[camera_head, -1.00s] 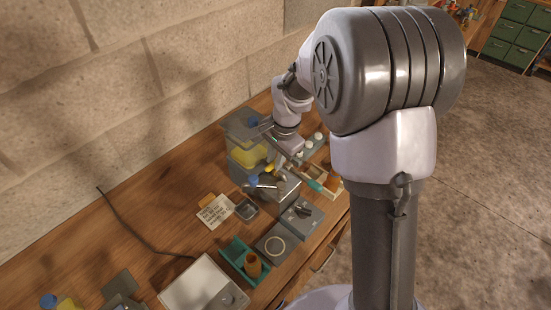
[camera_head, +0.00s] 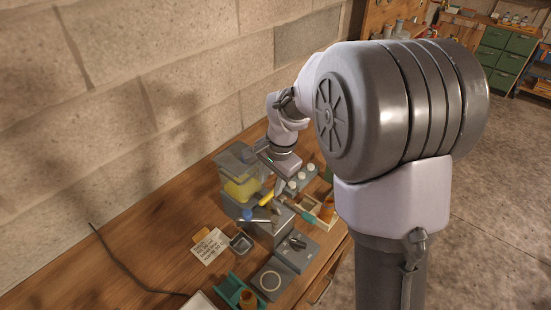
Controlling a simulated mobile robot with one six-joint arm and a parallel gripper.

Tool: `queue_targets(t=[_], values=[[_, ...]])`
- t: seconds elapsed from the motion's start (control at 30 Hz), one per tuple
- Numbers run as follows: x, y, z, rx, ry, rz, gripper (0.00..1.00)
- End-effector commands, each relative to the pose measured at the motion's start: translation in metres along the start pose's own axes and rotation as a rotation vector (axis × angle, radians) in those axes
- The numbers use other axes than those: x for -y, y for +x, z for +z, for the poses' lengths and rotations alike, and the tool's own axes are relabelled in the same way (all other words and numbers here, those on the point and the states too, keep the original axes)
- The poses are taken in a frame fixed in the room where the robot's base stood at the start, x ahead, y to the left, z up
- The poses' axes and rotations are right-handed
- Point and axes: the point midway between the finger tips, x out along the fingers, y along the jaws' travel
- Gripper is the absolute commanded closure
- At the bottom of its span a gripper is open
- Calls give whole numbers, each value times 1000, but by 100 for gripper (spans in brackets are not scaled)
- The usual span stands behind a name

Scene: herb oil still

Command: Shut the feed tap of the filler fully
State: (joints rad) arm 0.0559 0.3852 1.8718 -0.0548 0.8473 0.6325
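The filler (camera_head: 268,229) is a grey block-shaped unit on the bench, with a clear tank of yellow liquid (camera_head: 240,190) behind it. A yellow handle-like part (camera_head: 265,199) and a blue knob (camera_head: 247,214) show at its top; I cannot tell for sure which is the feed tap, or how far it is turned. My gripper (camera_head: 274,182) hangs from above beside the tank, close to the yellow part. Its fingers are small and partly hidden, so neither contact nor opening can be made out.
A tray of white-capped vials (camera_head: 300,179) and a wooden box with a brown bottle (camera_head: 327,208) stand to the right. A written card (camera_head: 209,247), a small dish (camera_head: 241,243), a scale-like grey plate (camera_head: 268,281) and a teal holder (camera_head: 229,292) lie in front.

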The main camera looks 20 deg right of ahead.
Motion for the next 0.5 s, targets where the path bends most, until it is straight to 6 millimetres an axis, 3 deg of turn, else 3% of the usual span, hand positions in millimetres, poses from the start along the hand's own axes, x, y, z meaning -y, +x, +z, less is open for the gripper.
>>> queue_targets(t=[0.1, 0.3, 0.5], values=[[1, -40, -1, -3, 0, -4, 62], [1, -92, -1, -3, -1, -3, 62], [0, -117, 0, 0, 0, 0, 62]])
